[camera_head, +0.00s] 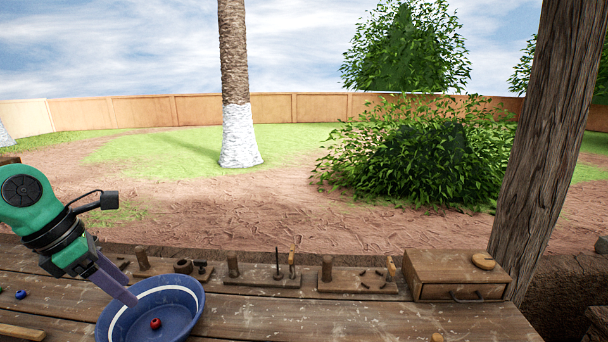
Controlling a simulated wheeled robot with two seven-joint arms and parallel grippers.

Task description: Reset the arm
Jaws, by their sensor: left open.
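My left arm comes in from the left edge, green with a black wrist. Its left gripper (122,290) points down and to the right, with its fingertips over the left part of the blue bowl (190,309). The fingers overlap from this angle, but the gripper is open and I see nothing in it. The bowl has a white band inside and is cut off by the bottom edge. A small red object (155,323) lies in the bowl, apart from the fingers. My right gripper is out of view.
The wooden table (290,318) is mostly clear right of the bowl. Wooden boards with pegs and small tools (262,280) line its back edge. A wooden drawer box (456,275) stands at the back right, beside a thick post (548,150). Small blue beads (21,294) lie at the left.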

